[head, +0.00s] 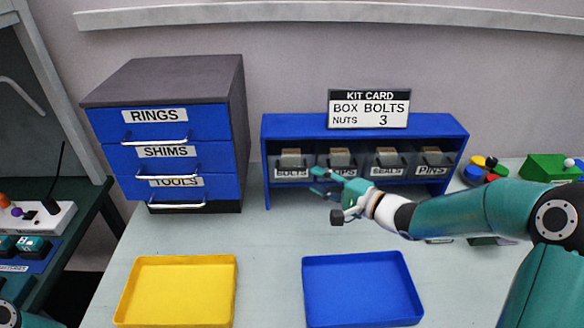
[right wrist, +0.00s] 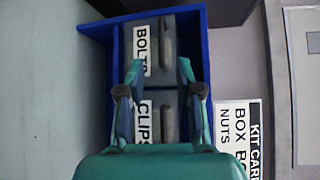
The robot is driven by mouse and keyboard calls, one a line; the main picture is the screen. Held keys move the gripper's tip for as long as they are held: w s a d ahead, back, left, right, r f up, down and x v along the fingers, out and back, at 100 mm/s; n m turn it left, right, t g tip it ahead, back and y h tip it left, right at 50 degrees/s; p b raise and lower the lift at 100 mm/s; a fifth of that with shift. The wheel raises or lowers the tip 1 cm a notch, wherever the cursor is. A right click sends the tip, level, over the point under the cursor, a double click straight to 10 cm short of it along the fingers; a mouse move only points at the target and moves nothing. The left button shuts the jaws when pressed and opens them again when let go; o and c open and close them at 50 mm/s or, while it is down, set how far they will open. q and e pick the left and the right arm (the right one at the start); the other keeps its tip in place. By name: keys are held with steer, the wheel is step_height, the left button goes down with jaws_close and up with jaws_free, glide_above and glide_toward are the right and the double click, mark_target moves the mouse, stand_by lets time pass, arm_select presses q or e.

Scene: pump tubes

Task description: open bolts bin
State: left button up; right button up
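The bolts bin (head: 291,165) is the leftmost bin in the blue rack, with a white BOLTS label on its front. It sits in line with the other bins. In the right wrist view the bolts bin (right wrist: 142,62) shows above the clips bin, with a grey raised piece beside its label. My right gripper (head: 316,181) is in front of the rack, near the bolts and clips bins. In the right wrist view my right gripper (right wrist: 160,72) is open, with nothing visible between its fingers, and its fingertips overlap the lower bolts bin. Contact cannot be told. My left gripper is not in view.
The clips bin (head: 341,162), seals bin (head: 389,162) and pins bin (head: 432,162) stand to the right. A kit card (head: 369,108) is on the rack. A drawer cabinet (head: 170,152) stands left. A yellow tray (head: 178,290) and blue tray (head: 361,290) lie in front.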

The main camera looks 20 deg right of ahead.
mark_target(293, 170)
steer(key=p+x, duration=0.1)
steer(key=x, duration=0.8)
steer(key=shift+c, duration=0.3)
jaws_close()
